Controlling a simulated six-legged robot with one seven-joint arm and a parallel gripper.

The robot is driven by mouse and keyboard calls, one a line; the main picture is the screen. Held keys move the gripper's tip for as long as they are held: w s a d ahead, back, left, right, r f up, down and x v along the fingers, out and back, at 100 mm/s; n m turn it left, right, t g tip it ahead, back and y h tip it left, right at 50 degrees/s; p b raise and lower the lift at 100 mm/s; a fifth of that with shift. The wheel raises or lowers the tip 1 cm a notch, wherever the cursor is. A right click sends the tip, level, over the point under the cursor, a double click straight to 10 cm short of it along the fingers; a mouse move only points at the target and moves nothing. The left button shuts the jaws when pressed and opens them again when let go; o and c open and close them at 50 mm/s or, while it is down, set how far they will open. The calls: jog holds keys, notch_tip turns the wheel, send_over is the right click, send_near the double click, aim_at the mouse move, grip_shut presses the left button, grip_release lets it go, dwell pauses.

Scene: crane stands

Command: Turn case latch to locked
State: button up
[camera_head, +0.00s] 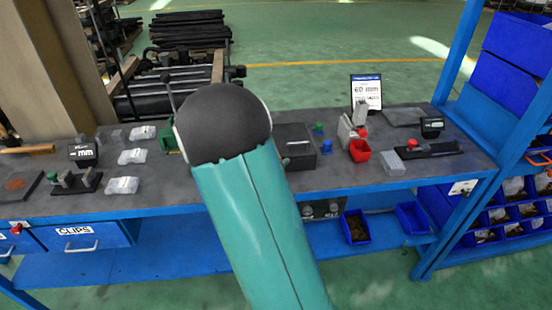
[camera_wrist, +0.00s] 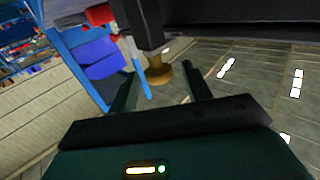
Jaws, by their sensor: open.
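A black case (camera_head: 297,146) sits on the grey bench top, just right of my arm in the head view. A small light part, possibly its latch, shows at its lower left; its setting is too small to read. In the wrist view a brass-coloured knob (camera_wrist: 159,73) sits at the end of a dark block (camera_wrist: 145,20); I cannot tell for certain that it is the latch. My gripper (camera_wrist: 161,70) is open, with one finger on each side of the knob in the picture and gaps visible on both sides. In the head view my arm hides the gripper.
Blue bins (camera_head: 515,60) stand at the right. Bars lie on a rack (camera_head: 190,30) behind.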

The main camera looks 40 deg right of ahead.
jog(key=s+a, duration=0.2)
jog(key=a, duration=1)
jog(key=shift+s+a, duration=0.15)
